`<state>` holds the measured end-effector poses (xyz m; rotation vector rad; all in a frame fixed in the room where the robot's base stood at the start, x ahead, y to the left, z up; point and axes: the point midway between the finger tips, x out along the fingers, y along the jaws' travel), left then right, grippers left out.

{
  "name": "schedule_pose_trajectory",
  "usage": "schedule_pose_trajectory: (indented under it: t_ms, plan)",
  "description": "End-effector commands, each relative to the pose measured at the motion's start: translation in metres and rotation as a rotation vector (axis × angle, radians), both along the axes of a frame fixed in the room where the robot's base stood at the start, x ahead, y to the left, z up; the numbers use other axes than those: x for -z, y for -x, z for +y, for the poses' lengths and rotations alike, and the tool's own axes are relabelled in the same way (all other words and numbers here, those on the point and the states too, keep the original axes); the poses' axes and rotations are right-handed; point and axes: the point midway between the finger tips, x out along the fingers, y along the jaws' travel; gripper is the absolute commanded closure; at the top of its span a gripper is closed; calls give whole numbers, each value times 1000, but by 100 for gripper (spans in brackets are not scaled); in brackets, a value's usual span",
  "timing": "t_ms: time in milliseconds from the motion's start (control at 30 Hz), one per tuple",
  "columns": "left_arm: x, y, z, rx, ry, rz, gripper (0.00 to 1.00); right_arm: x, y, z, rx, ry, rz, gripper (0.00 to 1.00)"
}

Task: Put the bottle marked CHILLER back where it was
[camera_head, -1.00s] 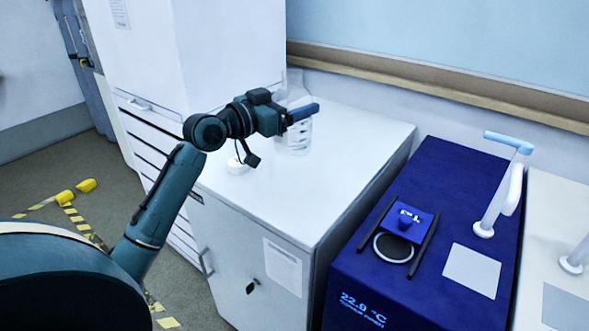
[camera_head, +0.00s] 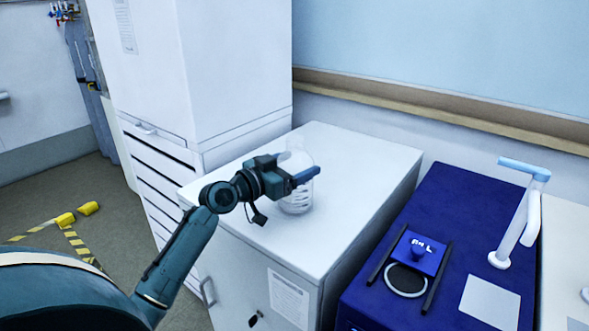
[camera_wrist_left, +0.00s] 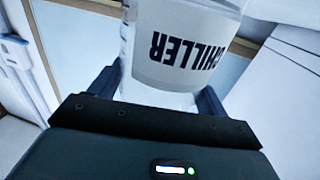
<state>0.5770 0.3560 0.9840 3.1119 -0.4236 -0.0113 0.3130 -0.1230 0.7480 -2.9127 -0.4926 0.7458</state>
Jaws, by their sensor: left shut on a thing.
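The bottle marked CHILLER is clear, with a white label. In the left wrist view the bottle (camera_wrist_left: 190,45) fills the upper middle, its label reading upside down between my fingers. In the head view the bottle (camera_head: 297,198) appears over the white cabinet top (camera_head: 345,180). My left gripper (camera_head: 302,180) comes in from the left and is shut on it. The arm hides part of the bottle, and I cannot tell whether its base touches the cabinet. My right gripper is not in view.
A tall white unit (camera_head: 235,70) stands behind and left of the cabinet top. The cabinet top is clear right of the bottle.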

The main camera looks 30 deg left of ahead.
Motion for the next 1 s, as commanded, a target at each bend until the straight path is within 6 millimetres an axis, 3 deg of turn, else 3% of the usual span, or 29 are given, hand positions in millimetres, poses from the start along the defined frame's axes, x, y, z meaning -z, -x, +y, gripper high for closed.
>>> schedule_pose_trajectory:
  t_ms: [400,433,700,1000]
  plan:
    - [5,0,0,-1,-1,-7,73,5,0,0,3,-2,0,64]
    - [6,0,0,0,-1,-2,22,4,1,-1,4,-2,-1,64]
    - [5,0,0,0,-1,-1,2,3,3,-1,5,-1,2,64]
    - [0,0,0,0,1,-2,2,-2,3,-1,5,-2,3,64]
